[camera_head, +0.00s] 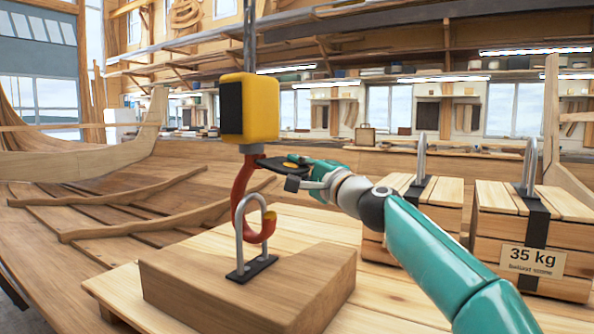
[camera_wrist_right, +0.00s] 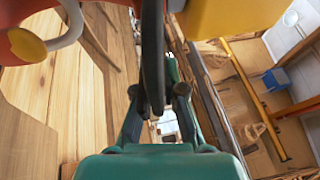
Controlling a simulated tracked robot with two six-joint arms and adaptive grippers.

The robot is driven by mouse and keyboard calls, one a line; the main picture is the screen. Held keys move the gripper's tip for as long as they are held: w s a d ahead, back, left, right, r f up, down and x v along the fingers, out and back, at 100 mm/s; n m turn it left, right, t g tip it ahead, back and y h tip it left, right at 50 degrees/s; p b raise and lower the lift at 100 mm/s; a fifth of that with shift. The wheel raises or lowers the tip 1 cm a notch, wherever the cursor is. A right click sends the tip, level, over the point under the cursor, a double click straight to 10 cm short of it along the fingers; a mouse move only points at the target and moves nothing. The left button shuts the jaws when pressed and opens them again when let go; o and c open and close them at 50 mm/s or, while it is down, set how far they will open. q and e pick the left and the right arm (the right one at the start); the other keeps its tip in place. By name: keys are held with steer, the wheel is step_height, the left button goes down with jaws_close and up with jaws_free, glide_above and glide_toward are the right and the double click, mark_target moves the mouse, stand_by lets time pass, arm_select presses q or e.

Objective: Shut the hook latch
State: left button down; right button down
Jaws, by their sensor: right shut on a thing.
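A red hook (camera_head: 242,190) hangs from a yellow hoist block (camera_head: 250,108). Its curved lower end passes through an upright metal loop (camera_head: 266,216) on a wooden block (camera_head: 255,285). My right gripper (camera_head: 268,163) comes in from the right, beside the hook's upper part just under the hoist block. In the right wrist view the hook's red end with a yellow face (camera_wrist_right: 27,46) and the grey loop (camera_wrist_right: 72,25) show at upper left. My left gripper is not in view.
Two wooden ballast crates (camera_head: 412,215) and (camera_head: 530,245) with metal handles stand at the right, one labelled 35 kg. The block rests on a wooden platform (camera_head: 340,290). The planked hull (camera_head: 100,210) lies at the left. Shelves line the back wall.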

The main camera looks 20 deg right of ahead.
steer(key=shift+f, duration=0.15)
steer(key=c, duration=1.3)
jaws_free()
steer(key=shift+w, duration=0.1)
steer(key=shift+o, duration=0.2)
steer(key=shift+s+d, duration=0.15)
steer(key=shift+s, duration=0.45)
steer(key=v, duration=1.1)
